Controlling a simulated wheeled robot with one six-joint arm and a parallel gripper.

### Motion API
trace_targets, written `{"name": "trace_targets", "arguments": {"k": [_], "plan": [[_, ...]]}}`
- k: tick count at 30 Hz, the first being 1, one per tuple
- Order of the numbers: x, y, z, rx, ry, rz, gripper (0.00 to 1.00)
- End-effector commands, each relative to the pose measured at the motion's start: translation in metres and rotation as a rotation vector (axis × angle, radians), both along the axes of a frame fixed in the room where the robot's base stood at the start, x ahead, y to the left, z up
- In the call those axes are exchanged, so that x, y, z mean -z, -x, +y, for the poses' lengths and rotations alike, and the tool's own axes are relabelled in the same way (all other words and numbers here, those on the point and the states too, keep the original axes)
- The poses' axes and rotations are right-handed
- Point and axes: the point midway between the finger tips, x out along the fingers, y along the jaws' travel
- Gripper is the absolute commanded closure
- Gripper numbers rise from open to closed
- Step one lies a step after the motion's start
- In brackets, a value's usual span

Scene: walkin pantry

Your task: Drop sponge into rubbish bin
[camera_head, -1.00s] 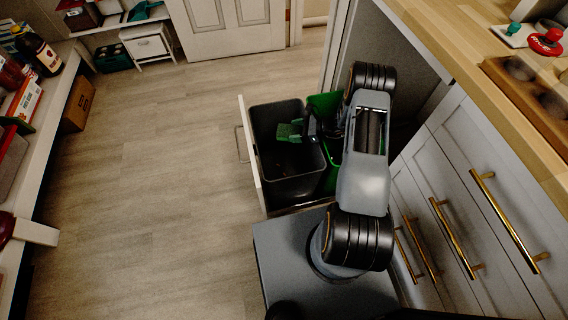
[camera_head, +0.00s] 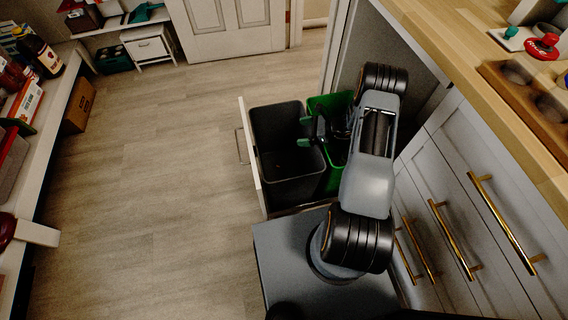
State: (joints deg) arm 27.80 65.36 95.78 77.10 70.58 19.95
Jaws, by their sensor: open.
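The black rubbish bin (camera_head: 285,190) stands in a pulled-out drawer (camera_head: 252,157) at the middle of the view. A green bin (camera_head: 328,180) stands beside it on the right. My gripper (camera_head: 305,131) is open and empty above the black bin's right rim, near the gap between the two bins. I cannot see the sponge in this frame. The inside of the black bin is dark, so I cannot tell what lies at its bottom.
Cabinet drawers with gold handles (camera_head: 451,238) and a wooden counter (camera_head: 450,48) are on the right. Shelves with a bottle (camera_head: 40,52) and boxes line the left. The wooden floor (camera_head: 160,180) between is clear.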

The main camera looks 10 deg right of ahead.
Motion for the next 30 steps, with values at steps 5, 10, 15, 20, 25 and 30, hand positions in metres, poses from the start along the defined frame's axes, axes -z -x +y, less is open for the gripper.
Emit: {"name": "trace_targets", "arguments": {"k": [5, 10, 15, 20, 25, 30], "plan": [[-0.017, 0.013, -0.034, 0.005, 0.001, -0.002, 0.02], [-0.029, 0.024, -0.061, 0.004, 0.001, -0.001, 0.02], [-0.036, 0.032, -0.079, 0.001, 0.002, -0.001, 0.02], [-0.039, 0.035, -0.087, 0.001, 0.000, -0.001, 0.02], [-0.040, 0.037, -0.090, -0.001, 0.000, 0.000, 0.02], [-0.040, 0.036, -0.090, 0.000, 0.000, 0.000, 0.02]]}}
